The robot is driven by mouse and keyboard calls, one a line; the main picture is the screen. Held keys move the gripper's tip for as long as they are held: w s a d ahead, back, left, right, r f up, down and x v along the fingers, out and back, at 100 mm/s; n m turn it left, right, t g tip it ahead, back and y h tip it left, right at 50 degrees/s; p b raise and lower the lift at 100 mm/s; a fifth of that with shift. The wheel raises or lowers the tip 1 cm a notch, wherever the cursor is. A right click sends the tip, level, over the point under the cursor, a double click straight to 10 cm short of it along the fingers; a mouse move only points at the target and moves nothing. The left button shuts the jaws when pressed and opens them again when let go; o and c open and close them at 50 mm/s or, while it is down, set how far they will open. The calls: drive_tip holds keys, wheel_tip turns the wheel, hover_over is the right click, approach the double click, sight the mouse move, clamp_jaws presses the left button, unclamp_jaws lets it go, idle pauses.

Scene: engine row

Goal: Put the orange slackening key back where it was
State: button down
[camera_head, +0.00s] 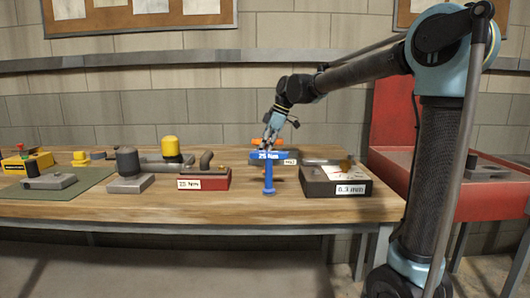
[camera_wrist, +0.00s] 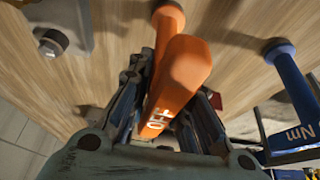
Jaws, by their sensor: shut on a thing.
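The orange slackening key (camera_wrist: 182,72) is between the fingers of my gripper (camera_wrist: 172,92) in the wrist view, with the letters "OFF" on its near part. My gripper is shut on it. In the head view my gripper (camera_head: 271,133) is over the back of the workbench, and only small bits of orange (camera_head: 255,142) show beside it. The key's other end reaches toward the wooden top in the wrist view; I cannot tell whether it touches anything.
A blue T-shaped tool marked "25 Nm" (camera_head: 268,185) stands in front of my gripper. A red block (camera_head: 204,181) is left of it, a dark "0.3 mm" box (camera_head: 318,186) right. The workbench (camera_head: 150,208) has a clear front strip. A red cart (camera_head: 440,186) stands right.

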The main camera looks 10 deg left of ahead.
drive_tip(key=c, duration=1.5)
unclamp_jaws()
drive_tip(key=shift+o, duration=0.2)
drive_tip(key=v, duration=1.2)
